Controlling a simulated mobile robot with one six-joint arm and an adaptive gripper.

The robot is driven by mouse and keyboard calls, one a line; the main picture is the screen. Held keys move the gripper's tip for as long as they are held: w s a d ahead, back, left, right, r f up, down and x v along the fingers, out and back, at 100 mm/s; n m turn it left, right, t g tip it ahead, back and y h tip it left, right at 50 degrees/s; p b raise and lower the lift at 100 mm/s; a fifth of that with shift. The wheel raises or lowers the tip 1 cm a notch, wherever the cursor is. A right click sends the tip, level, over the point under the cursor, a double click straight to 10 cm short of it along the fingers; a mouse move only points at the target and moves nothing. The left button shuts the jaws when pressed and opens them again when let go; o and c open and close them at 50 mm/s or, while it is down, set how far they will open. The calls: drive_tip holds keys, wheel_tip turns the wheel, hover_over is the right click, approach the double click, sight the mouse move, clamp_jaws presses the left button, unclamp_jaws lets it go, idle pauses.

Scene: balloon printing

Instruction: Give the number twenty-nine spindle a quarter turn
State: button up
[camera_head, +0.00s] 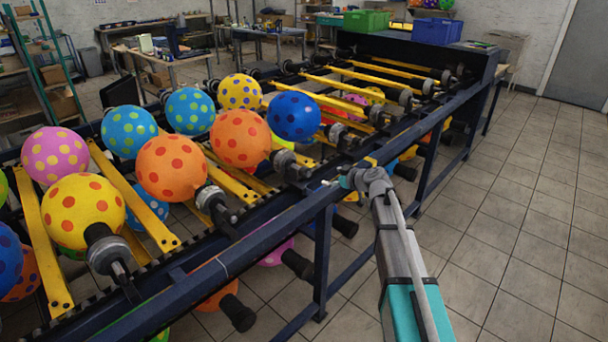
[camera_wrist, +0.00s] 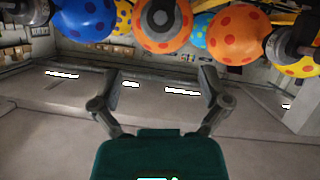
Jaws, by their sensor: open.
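Dark round-ended spindles stick out along the near side of the balloon machine. In the head view one spindle (camera_head: 290,164) is beside the blue balloon, another (camera_head: 215,206) is at an orange balloon, and another (camera_head: 106,252) is at the yellow one. I can read no numbers, so I cannot tell which is twenty-nine. My gripper (camera_head: 346,182) is by the near rail, apart from the spindles. In the wrist view my gripper (camera_wrist: 159,84) is open and empty, with a spindle (camera_wrist: 160,16) above between its fingers and another (camera_wrist: 289,40) at the upper right.
The dark blue near rail (camera_head: 250,248) runs along the machine in front of the spindles. Dotted balloons, such as an orange one (camera_head: 172,167), sit between yellow bars (camera_head: 133,197). More balloons hang below. Green (camera_head: 366,21) and blue crates (camera_head: 436,31) stand at the far end. The tiled floor at right is clear.

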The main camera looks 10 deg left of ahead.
sight(310, 174)
drive_tip(key=b+x, duration=0.4)
drive_tip(key=x, duration=0.8)
drive_tip(key=shift+w+f+b, duration=0.1)
drive_tip(key=shift+b, duration=0.25)
drive_tip(key=shift+x, duration=0.8)
drive_tip(key=c, duration=1)
drive_tip(key=shift+a, duration=0.45)
drive_tip(key=shift+c, duration=0.7)
drive_tip(key=shift+d, duration=0.4)
